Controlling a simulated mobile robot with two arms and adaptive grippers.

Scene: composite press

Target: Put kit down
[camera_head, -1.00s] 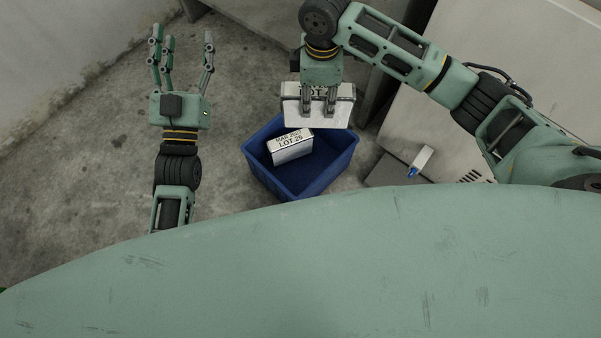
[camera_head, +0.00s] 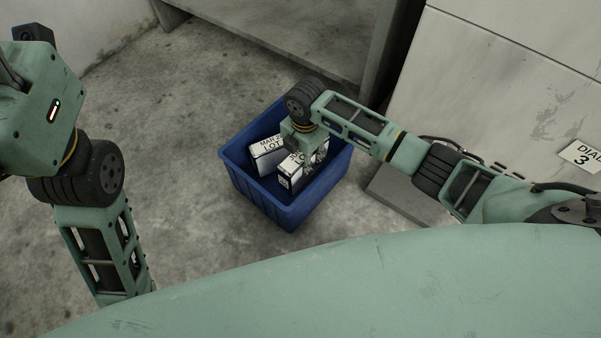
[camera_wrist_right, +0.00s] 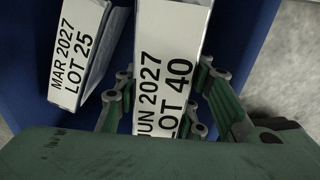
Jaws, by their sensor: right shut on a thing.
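A white box kit labelled "JUN 2027 LOT 40" (camera_wrist_right: 165,75) is between the fingers of my right gripper (camera_wrist_right: 165,100), which is shut on it. In the head view this held kit (camera_head: 290,174) is inside the blue bin (camera_head: 234,166), low and slightly tilted. Whether it touches the bin floor is hidden. My right gripper (camera_head: 306,150) reaches down into the bin from above. My left gripper (camera_head: 35,100) is at the left edge of the head view, away from the bin. Its fingers are cut off or hidden.
Another white box, labelled "MAR 2027 LOT 25" (camera_head: 268,154), leans in the bin left of the held kit; it also shows in the wrist view (camera_wrist_right: 78,50). A grey cabinet with a "DIAL 3" label (camera_head: 582,157) stands at right. The concrete floor left of the bin is clear.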

